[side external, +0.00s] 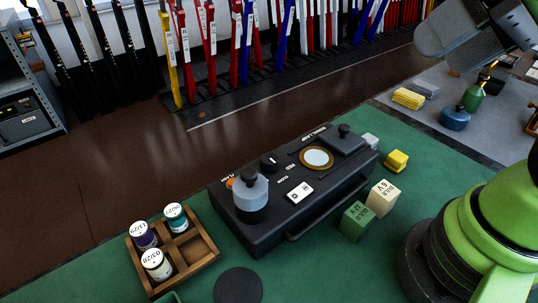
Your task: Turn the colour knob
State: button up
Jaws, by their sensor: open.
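A black control box (290,228) stands on the green mat. A small black round knob with a pale mark (270,162) sits on its top near the back edge; it may be the colour knob, but the small labels are too blurred to confirm. A grey cylinder with a black top (251,194) stands at the box's left end. A brass-ringed pale disc (317,158) lies right of the knob. My gripper (472,32) appears as grey parts at the top right, cut by the frame, open, high up and well away from the box; its fingertips are not clear.
A wooden tray (203,266) with several labelled jars stands left of the box. A green block (357,221), a cream block (383,198) and a yellow block (397,160) stand to the right. A black disc (238,286) lies in front. My green arm fills the lower right.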

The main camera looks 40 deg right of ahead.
jog(key=w+a+n+g, duration=0.1)
jog(key=w+n+g, duration=0.15)
jog(key=w, duration=0.35)
jog(key=n+g+h, duration=0.2)
jog(key=n+g, duration=0.3)
jog(key=n, duration=0.5)
send_over(270, 158)
notch_tip(270, 158, down, 15)
jog(key=shift+n, duration=0.25)
notch_tip(270, 158, down, 10)
jog(key=shift+r, duration=0.1)
jog(key=c, duration=0.9)
